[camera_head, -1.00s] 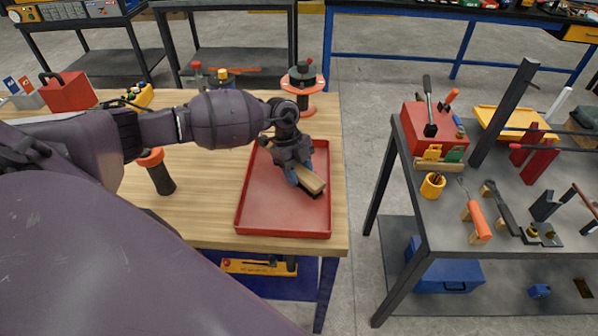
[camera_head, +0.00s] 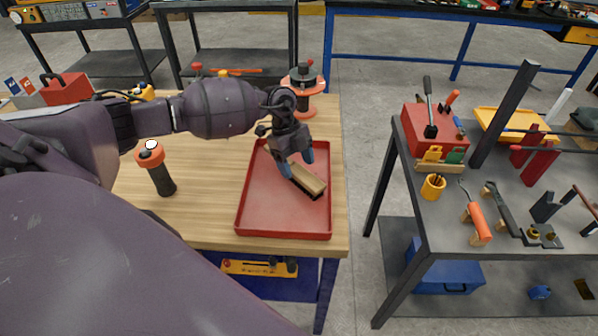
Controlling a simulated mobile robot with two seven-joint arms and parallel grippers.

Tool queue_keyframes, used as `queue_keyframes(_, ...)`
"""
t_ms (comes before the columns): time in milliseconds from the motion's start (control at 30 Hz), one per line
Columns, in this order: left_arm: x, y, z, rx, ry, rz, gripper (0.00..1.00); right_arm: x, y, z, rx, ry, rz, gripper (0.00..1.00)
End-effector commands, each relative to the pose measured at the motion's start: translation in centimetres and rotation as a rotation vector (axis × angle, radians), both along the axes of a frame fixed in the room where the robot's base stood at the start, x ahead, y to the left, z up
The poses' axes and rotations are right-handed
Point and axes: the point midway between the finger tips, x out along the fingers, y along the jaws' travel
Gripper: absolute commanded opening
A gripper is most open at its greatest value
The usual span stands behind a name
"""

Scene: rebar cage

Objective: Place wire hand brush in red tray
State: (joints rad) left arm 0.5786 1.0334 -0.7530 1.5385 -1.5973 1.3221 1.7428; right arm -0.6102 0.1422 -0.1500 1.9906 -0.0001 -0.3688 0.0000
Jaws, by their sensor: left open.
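The wire hand brush (camera_head: 308,180), with a pale wooden back and dark bristles below, lies in the red tray (camera_head: 281,223) in the tray's upper right part. The tray sits on the wooden workbench at the right end. My left gripper (camera_head: 297,167) is open with blue-grey fingertips just above and behind the brush's upper end, one on either side. Whether a fingertip still touches the brush cannot be told. My right gripper does not show.
An orange and black flashlight-like tool (camera_head: 156,168) stands on the workbench (camera_head: 213,212) below my left arm. An orange spool (camera_head: 303,88) stands behind the tray. A grey tool table (camera_head: 440,215) with several hand tools stands to the right, across a gap.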

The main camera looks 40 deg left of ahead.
Motion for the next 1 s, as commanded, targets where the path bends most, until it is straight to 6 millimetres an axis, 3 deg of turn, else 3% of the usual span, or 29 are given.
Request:
queue_keyframes(200, 0.4, 1.7, 4.2, 0.003, -0.002, 0.000, 0.68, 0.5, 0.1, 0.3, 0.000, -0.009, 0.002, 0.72)
queue_keyframes(433, 0.7, 2.9, 7.1, 0.001, 0.000, 0.001, 0.68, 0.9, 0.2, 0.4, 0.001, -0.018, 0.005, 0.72)
queue_keyframes(633, 0.8, 3.3, 8.1, 0.001, 0.001, 0.001, 0.68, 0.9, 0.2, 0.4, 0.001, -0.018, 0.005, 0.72)
queue_keyframes(1000, 0.8, 3.3, 8.2, 0.000, 0.001, 0.001, 0.68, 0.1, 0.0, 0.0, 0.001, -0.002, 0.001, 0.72)
